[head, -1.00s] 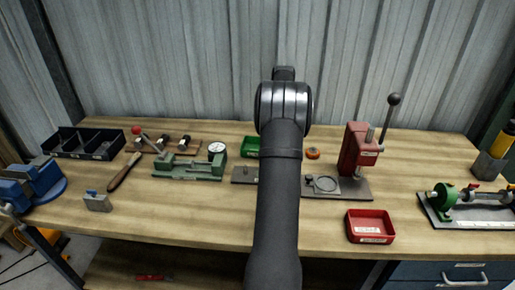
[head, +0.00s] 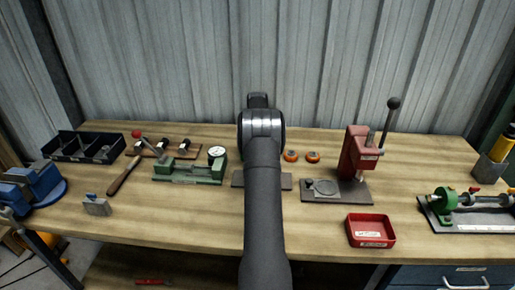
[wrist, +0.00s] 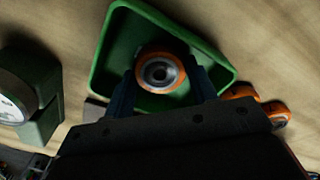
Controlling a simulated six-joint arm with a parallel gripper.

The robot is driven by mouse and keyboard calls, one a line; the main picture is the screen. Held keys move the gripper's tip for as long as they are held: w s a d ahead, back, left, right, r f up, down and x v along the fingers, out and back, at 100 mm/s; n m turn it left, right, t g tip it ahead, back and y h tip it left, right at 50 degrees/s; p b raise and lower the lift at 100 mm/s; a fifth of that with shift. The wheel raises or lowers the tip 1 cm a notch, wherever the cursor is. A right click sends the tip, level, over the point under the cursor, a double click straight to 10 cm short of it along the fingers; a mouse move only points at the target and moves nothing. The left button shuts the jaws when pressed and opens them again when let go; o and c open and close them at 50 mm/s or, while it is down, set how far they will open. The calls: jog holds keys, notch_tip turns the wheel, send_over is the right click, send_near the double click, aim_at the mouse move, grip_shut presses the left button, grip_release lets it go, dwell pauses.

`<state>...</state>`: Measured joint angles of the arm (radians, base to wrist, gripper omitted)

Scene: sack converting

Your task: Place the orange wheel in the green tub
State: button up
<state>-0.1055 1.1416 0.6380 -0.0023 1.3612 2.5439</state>
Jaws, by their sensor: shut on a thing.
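My gripper (wrist: 163,80) is shut on an orange wheel (wrist: 144,83) with a dark hub, which sits between the two fingers in the wrist view. The green tub (wrist: 103,50) is behind and below the wheel in that view, and the wheel lies within the outline of its rim. I cannot tell how high the wheel is above the tub floor. In the head view my arm hides the gripper, the held wheel and nearly all of the tub.
Two more orange wheels (head: 290,156) (head: 313,157) lie on the bench right of the tub. A red press (head: 358,152) stands further right, with a red tray (head: 370,231) in front. A green dial gauge fixture (head: 190,172) is on the left.

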jog(key=shift+f, duration=0.1)
jog(key=o, duration=0.8)
notch_tip(320, 180, up, 12)
jog(key=shift+r, duration=0.15)
